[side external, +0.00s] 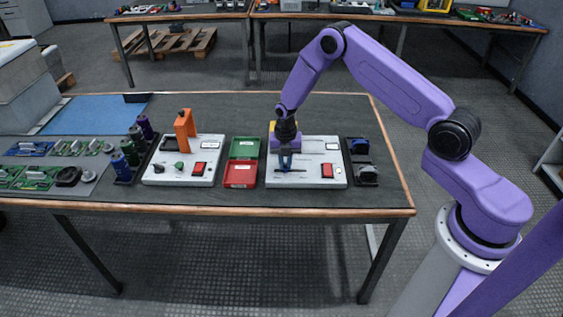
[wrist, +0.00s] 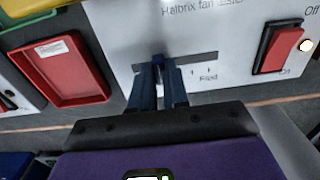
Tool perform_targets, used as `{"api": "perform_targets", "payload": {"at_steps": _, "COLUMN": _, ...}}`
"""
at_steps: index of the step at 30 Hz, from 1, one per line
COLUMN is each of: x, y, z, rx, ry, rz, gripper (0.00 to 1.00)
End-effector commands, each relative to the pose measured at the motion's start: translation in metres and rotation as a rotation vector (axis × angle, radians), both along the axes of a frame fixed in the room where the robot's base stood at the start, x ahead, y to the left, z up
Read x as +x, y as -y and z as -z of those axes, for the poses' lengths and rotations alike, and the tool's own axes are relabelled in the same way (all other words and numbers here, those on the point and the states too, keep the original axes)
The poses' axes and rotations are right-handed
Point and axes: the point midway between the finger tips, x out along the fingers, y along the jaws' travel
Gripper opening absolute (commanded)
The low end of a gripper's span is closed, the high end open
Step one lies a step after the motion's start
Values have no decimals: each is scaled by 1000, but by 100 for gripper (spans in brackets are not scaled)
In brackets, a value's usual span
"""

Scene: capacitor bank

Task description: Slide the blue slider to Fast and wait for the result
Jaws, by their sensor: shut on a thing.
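The white fan tester panel (side external: 313,178) lies flat on the table below my gripper (side external: 284,163); its printed name shows partly in the wrist view (wrist: 225,75). A dark slot (wrist: 195,61) crosses the panel. The small blue slider (wrist: 158,60) stands in this slot, toward the slot's left part in the wrist view. My gripper's fingers (wrist: 159,88) point at the slot and are shut on the slider. Tick marks and a partly legible label (wrist: 208,78) lie right of the fingers, below the slot. Fingers may hide other markings.
A red rocker switch (wrist: 278,47) with a lit round lamp (wrist: 306,46) is on the panel's right. A red and green bin (side external: 241,175) sits left of the panel, then another tester (side external: 182,174) with an orange upright (side external: 184,130). A dark holder (side external: 361,163) stands right.

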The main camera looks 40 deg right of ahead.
Motion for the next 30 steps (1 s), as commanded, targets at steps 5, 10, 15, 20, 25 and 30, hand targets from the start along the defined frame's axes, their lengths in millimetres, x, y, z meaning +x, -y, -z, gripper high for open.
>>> {"api": "perform_targets", "payload": {"at_steps": 5, "x": -6, "y": 6, "z": 0, "rx": -1, "ry": -2, "rz": 0, "gripper": 0}}
{"api": "perform_targets", "payload": {"at_steps": 10, "x": -11, "y": 11, "z": 0, "rx": 0, "ry": -1, "rz": 1, "gripper": 0}}
{"api": "perform_targets", "payload": {"at_steps": 15, "x": -16, "y": 16, "z": 0, "rx": -1, "ry": -2, "rz": 0, "gripper": 0}}
{"api": "perform_targets", "payload": {"at_steps": 20, "x": -21, "y": 21, "z": 0, "rx": 0, "ry": -1, "rz": 0, "gripper": 0}}
{"api": "perform_targets", "payload": {"at_steps": 25, "x": -26, "y": 26, "z": 0, "rx": -1, "ry": -2, "rz": 1, "gripper": 0}}
{"api": "perform_targets", "payload": {"at_steps": 30, "x": -31, "y": 31, "z": 0, "rx": -1, "ry": -2, "rz": 1, "gripper": 0}}
